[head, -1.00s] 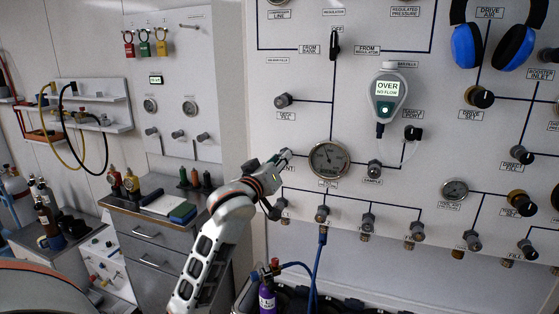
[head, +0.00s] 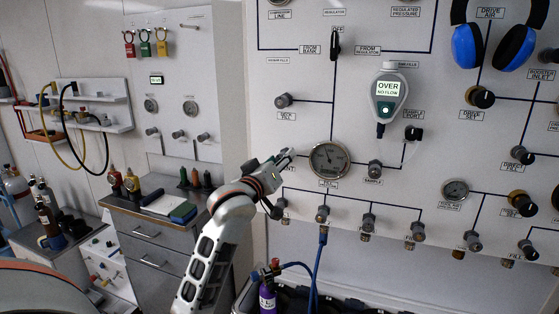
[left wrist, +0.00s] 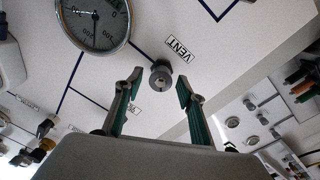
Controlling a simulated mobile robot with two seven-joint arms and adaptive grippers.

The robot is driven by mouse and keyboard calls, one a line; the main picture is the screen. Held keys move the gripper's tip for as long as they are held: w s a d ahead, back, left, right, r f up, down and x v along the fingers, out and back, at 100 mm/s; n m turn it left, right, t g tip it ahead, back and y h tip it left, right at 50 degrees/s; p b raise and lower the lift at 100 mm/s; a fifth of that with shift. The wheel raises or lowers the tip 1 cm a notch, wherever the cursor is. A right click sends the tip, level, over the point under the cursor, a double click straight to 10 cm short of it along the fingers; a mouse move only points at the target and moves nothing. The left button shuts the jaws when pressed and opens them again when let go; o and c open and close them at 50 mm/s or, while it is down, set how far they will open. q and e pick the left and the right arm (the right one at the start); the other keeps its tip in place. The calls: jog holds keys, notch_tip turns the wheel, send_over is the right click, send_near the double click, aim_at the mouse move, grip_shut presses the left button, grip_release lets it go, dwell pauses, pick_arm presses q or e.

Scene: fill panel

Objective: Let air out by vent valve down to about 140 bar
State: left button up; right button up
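The vent valve is a small grey round knob (left wrist: 160,77) beside the VENT label (left wrist: 180,49) in the left wrist view. In the head view my left gripper hides it. My left gripper (head: 287,156) reaches the panel just left of the round pressure gauge (head: 330,160). In the left wrist view its two fingers (left wrist: 159,82) are apart, one on each side of the knob, with visible gaps; I cannot tell how deep they reach. The gauge also shows in part in the wrist view (left wrist: 95,20); its reading is too small to tell. My right gripper is out of view.
The sample valve (head: 375,170) is right of the gauge. A row of fill valves (head: 369,221) runs below. A meter (head: 388,97) reading OVER, NO FLOW hangs above. A purple cylinder (head: 267,296) with a blue hose stands below. A drawer cabinet (head: 155,235) is left of my arm.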

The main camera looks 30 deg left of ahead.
pick_arm(q)
jog(key=s+d, duration=0.2)
jog(key=s, duration=0.9)
jog(key=shift+s+d+f, duration=0.15)
jog(key=shift+s+f, duration=0.1)
jog(key=shift+s, duration=0.15)
dwell(6.5)
